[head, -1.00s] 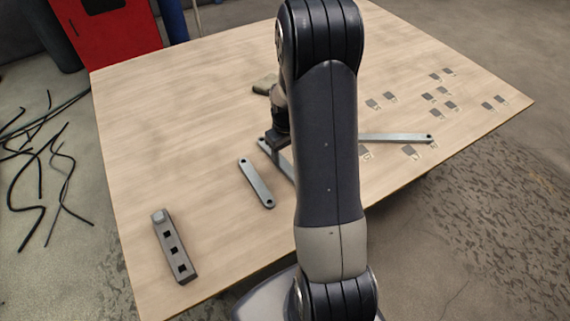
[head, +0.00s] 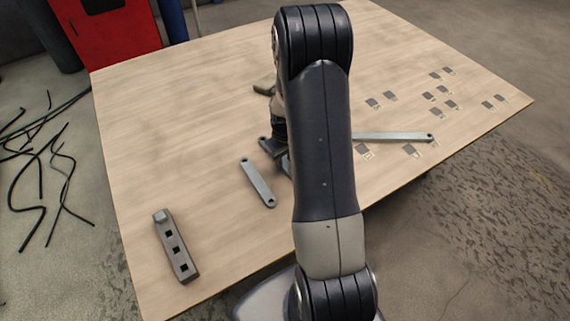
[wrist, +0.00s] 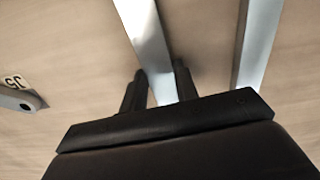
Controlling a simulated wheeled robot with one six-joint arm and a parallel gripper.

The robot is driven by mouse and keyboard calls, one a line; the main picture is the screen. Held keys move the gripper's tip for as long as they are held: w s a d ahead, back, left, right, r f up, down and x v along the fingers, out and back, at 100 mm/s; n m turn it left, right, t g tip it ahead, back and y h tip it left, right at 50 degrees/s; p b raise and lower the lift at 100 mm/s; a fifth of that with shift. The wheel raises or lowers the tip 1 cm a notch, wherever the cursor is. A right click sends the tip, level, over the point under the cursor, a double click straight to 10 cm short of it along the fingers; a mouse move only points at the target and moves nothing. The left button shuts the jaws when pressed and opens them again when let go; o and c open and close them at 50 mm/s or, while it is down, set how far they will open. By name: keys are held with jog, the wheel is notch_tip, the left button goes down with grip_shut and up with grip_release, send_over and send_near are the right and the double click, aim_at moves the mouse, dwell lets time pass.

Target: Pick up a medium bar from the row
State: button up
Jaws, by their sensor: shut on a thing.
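My gripper (wrist: 160,88) is shut on a grey metal bar (wrist: 148,38), with one black finger on each side of it in the wrist view. In the head view the held bar (head: 264,142) shows only in part, its end past my gripper (head: 275,146); my arm hides the rest. A shorter-looking grey bar (head: 257,182) with a hole at each end lies on the table, left of my arm. A bar also shows at the right of the wrist view (wrist: 258,42), apart from the fingers. Another bar (head: 395,136) lies right of my arm.
A dark grey block with square holes (head: 175,246) lies near the table's left front. Several small marked tags (head: 442,98) lie on the right of the wooden table (head: 190,110). A small olive object (head: 264,87) is partly behind my arm. The left back is clear.

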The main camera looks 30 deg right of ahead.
grip_shut()
